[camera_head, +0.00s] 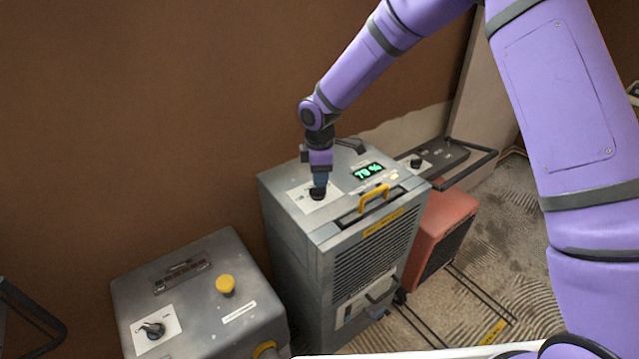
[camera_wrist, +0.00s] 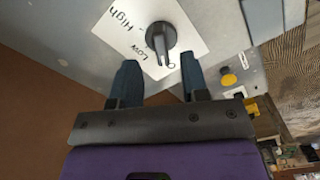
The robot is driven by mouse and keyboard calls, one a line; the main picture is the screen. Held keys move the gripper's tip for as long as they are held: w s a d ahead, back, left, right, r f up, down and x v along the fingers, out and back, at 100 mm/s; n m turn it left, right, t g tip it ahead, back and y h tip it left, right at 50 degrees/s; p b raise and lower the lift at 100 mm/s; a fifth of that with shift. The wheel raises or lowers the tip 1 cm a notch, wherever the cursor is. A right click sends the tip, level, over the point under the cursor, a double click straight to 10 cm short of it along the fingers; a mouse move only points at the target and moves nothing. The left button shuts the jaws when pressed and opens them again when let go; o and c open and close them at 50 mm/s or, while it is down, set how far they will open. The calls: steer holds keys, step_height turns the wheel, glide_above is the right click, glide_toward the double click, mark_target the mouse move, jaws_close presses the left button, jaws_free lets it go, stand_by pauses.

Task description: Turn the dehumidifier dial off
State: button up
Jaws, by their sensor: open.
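The dehumidifier (camera_head: 282,232) is a tall grey box with a lit green display reading about 70 % (camera_head: 368,171) on its top. Its dial (camera_wrist: 161,40) is a dark round knob with a raised grip bar on a white label plate (camera_wrist: 124,27); the words High and Low show beside it. The bar points toward the lower end of the plate, near a partly visible letter or mark. My gripper (camera_wrist: 158,80) is open, its two blue fingertips just short of the knob in the wrist view. In the head view my gripper (camera_head: 319,187) is directly over the dial and hides most of it.
A lower grey box (camera_head: 207,290) with a yellow button (camera_head: 225,284) and its own dial (camera_head: 153,330) stands at left. A red heater-like unit (camera_head: 440,232) with a black handle bar stands at right. A yellow handle (camera_head: 374,197) rises from the dehumidifier's front top edge. The brown wall is close behind.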

step_height(320, 180, up, 6)
steer(key=shift+r, duration=0.25)
steer(key=s+d+r+m+t, duration=0.1)
steer(key=s+d+r+m, duration=0.25)
steer(key=d+r, duration=0.3)
steer(key=s+d+r+m+t+h, duration=0.1)
steer(key=s+d+r+m, duration=0.2)
steer(key=s+d+r, duration=0.35)
steer(key=s+d+r+m+t, duration=0.1)
steer(key=s+d+r+m, duration=0.15)
steer(key=d+r, duration=0.45)
steer(key=s+d+r+m, duration=0.2)
steer(key=s+d+m, duration=0.1)
steer(key=s, duration=0.4)
steer(key=s+d+r+m+t, duration=0.1)
steer(key=s+d+r+m, duration=0.1)
steer(key=s, duration=0.5)
steer(key=s+d+r+m+t+y, duration=0.1)
steer(key=s+d+r+m, duration=0.2)
steer(key=s+m, duration=0.2)
steer(key=s, duration=0.2)
steer(key=shift+s+d, duration=0.3)
steer(key=shift+s, duration=0.1)
